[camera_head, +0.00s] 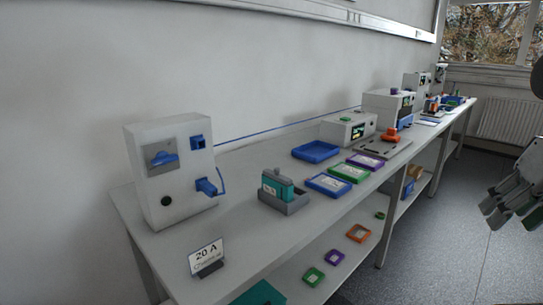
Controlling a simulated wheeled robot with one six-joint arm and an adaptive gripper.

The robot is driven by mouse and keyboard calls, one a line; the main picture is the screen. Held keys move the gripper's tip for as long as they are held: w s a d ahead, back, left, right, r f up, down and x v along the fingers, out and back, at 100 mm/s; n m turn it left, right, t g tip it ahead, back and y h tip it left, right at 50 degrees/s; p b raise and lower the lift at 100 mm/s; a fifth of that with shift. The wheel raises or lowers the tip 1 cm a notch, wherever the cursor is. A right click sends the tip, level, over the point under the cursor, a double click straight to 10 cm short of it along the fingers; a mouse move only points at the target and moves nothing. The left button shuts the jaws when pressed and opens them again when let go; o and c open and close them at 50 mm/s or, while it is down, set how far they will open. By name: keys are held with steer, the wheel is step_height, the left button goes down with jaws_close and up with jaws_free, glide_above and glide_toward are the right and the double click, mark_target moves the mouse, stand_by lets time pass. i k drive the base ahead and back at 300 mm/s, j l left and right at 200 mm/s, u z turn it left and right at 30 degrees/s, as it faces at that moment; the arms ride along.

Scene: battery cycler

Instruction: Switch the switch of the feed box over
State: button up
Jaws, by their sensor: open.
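The feed box (155,195) is a light grey box on the near left end of the bench, against the wall. Its front bears a blue switch handle (163,158) on a grey plate, lying roughly level. A blue socket (197,142) sits at the upper right of the box. A blue plug (207,187) with a blue cable sticks out below it. A dark round part (167,200) sits low on the front. My gripper (492,213) is at the right edge, over the floor, open and empty, far from the box.
A sign reading 20 A (207,256) stands at the bench's front edge. A teal block (277,186) sits in a grey holder. Blue (316,151), green and purple trays and several devices stand farther along the bench (245,235). The floor (430,235) at the right is clear.

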mark_target(162, 158)
steer(key=u, duration=1.35)
